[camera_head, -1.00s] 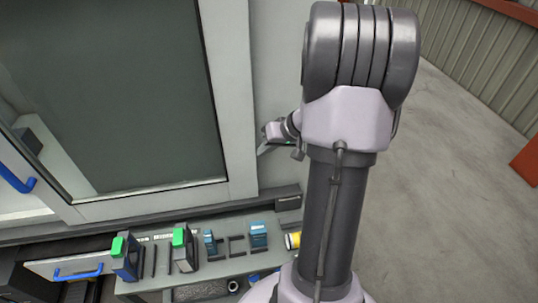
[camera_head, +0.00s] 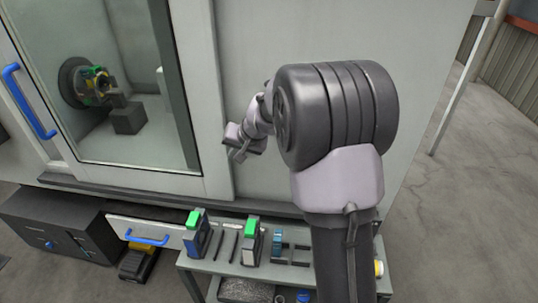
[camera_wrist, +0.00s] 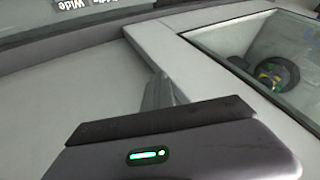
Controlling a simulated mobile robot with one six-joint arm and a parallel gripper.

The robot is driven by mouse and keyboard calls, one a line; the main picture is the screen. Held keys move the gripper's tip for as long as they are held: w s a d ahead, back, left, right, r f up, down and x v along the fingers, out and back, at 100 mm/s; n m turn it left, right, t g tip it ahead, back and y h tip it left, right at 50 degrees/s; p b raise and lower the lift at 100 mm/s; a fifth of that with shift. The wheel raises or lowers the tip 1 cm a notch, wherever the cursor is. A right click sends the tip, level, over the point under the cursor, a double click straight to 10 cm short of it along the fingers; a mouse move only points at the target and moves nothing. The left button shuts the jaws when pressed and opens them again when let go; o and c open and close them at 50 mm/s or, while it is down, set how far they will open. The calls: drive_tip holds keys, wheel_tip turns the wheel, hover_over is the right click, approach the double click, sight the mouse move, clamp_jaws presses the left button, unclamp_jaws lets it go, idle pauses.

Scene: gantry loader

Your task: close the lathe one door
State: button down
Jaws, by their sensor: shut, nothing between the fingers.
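The lathe door (camera_head: 196,110) is a pale grey framed panel with a large window, through which the chuck (camera_head: 88,84) shows. Its blue bar handle (camera_head: 28,100) is on the door's left upright, at the left of the head view. The area left of the door is mostly cut off, so I cannot tell how far open it is. My gripper (camera_head: 238,155) is shut and empty near the door frame's right edge, far from the handle. In the wrist view my gripper (camera_wrist: 160,92) points over pale panels, with the door window (camera_wrist: 275,65) to its right. Contact is unclear.
A bench (camera_head: 225,267) with green-topped and blue tool holders stands below the lathe front. A dark cabinet (camera_head: 60,225) and an open drawer with a blue handle (camera_head: 148,239) are at the lower left. Open floor (camera_head: 460,210) lies to the right.

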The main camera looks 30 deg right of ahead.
sight(179, 151)
drive_tip(key=w+a+p, duration=0.2)
drive_tip(key=w+a, duration=0.1)
drive_tip(key=a, duration=0.1)
drive_tip(key=w+a+p, duration=0.3)
drive_tip(key=a, duration=0.2)
drive_tip(key=w+a+p, duration=0.3)
drive_tip(key=w+a, duration=0.1)
drive_tip(key=shift+w+a+r, duration=0.1)
drive_tip(key=shift+a, duration=0.2)
